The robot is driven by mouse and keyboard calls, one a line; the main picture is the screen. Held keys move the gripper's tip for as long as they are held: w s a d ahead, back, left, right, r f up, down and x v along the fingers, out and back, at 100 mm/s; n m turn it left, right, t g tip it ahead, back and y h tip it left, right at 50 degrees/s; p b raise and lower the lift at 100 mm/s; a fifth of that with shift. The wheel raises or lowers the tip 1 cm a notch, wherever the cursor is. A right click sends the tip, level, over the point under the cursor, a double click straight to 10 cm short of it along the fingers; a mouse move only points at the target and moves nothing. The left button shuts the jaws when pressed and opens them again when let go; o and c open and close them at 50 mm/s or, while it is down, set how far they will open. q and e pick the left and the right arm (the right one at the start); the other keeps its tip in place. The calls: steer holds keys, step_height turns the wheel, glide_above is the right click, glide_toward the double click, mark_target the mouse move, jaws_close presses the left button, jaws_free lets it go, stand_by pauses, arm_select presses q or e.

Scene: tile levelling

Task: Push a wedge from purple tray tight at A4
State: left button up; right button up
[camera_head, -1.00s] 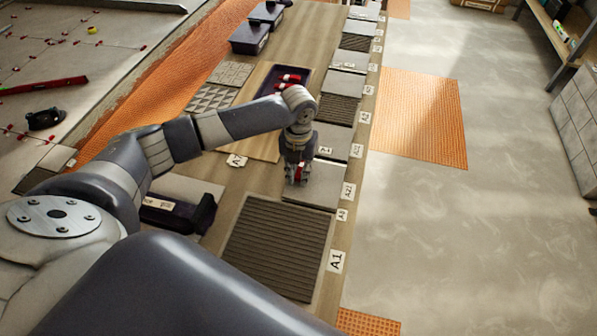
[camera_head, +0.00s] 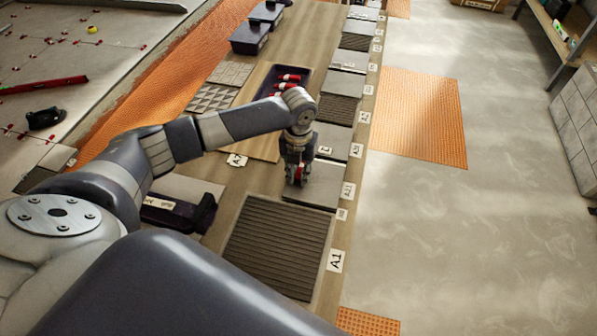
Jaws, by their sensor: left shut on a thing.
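My left gripper (camera_head: 297,180) is shut on a red wedge (camera_head: 300,173), only partly visible between the fingers. It is low over the near-left part of a plain grey tile (camera_head: 324,187), just beyond the ribbed tile (camera_head: 277,248) labelled A1 (camera_head: 335,261). Whether the wedge touches the tile edge is hidden by the fingers. The dark purple tray (camera_head: 304,88) lies beyond my forearm with several red wedges (camera_head: 288,82) in it. The label reading A4 cannot be made out for certain among the small tags. My right gripper is not in view.
A row of grey and ribbed tiles runs away along the right edge of the wooden board.

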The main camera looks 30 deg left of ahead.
mark_target(302, 168)
arm_select(q)
steer(key=shift+w, duration=0.15)
steer(key=shift+w+a+b, duration=0.25)
steer(key=shift+w+b, duration=0.2)
steer(key=shift+w, duration=0.5)
steer(key=shift+w+a, duration=0.15)
steer(key=shift+w, duration=0.35)
stand_by(0.3)
steer(key=shift+w+a+r+b, duration=0.1)
steer(key=shift+w+a+b, duration=0.1)
steer(key=shift+w+b, duration=0.5)
stand_by(0.8)
steer(key=o, duration=0.8)
step_height(302, 168, up, 12)
steer(key=shift+f, duration=0.1)
